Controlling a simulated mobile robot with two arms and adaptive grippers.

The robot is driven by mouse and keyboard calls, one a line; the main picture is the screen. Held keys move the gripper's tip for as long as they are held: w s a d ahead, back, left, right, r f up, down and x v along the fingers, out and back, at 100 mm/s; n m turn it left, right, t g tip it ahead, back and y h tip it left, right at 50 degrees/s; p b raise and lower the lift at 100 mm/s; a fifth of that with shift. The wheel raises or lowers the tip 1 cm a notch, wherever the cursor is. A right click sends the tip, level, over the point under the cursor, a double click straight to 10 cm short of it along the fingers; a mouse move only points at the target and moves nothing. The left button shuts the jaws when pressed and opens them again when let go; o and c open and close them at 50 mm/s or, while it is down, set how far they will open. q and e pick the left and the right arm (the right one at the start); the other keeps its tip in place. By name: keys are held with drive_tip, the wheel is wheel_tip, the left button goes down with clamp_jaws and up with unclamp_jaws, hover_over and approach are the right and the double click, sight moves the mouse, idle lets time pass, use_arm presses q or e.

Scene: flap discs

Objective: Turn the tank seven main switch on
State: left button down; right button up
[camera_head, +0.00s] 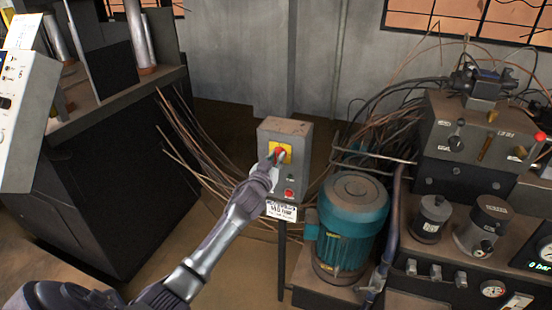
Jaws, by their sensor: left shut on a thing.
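The main switch (287,155) is a red knob on a yellow plate, on the front of a grey box (297,129) on a post. A small red button (289,193) and a white label (281,211) are lower on the box. My left gripper (275,162) reaches up from the lower left and is shut on the red knob. The gripper covers part of the knob and plate, so the switch position cannot be read. My right gripper is not in view.
A teal motor (352,225) stands just right of the box. Hydraulic equipment with gauges and valves (478,140) fills the right side. A black cabinet (120,180) stands at the left. Loose cables (190,150) hang behind the box.

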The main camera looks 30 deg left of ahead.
use_arm(q)
drive_tip(key=shift+d+f+m, duration=0.15)
drive_tip(key=shift+m, duration=4.15)
drive_tip(key=shift+d+f+m, duration=0.1)
drive_tip(key=shift+f+m, duration=0.05)
drive_tip(key=shift+m, duration=4.15)
drive_tip(key=c, duration=1.1)
unclamp_jaws()
drive_tip(key=v, duration=1.2)
